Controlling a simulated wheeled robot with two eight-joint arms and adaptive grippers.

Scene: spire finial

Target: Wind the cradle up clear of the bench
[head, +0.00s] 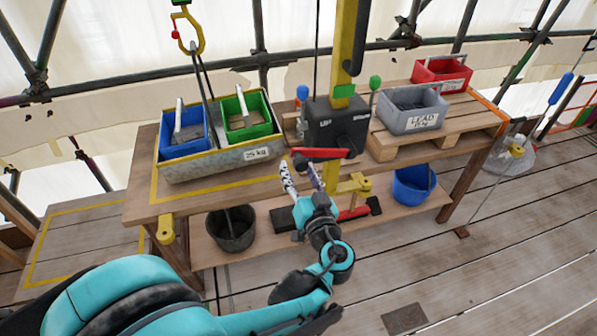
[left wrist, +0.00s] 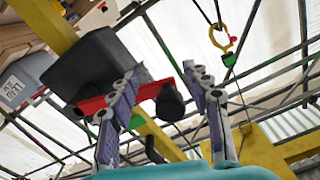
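The cradle (head: 215,163) is a grey metal tray with a "25 kg" label, apparently resting on the bench (head: 140,205) inside a yellow outline. It holds a blue bin (head: 185,135) and a green bin (head: 246,117). Sling lines run from it to a yellow hook (head: 190,42), also in the left wrist view (left wrist: 221,38). The black winch box (head: 335,127) on the yellow post has a red crank arm (head: 320,153). My left gripper (head: 302,176) is open below the crank; in the left wrist view, its black knob (left wrist: 170,103) shows between the fingers. My right gripper is not visible.
A grey "LEAD" bin (head: 412,108) and a red bin (head: 441,75) stand on a pallet at the right of the bench. A black bucket (head: 231,230) and a blue bucket (head: 413,185) sit on the lower shelf. The floor at right is mostly clear.

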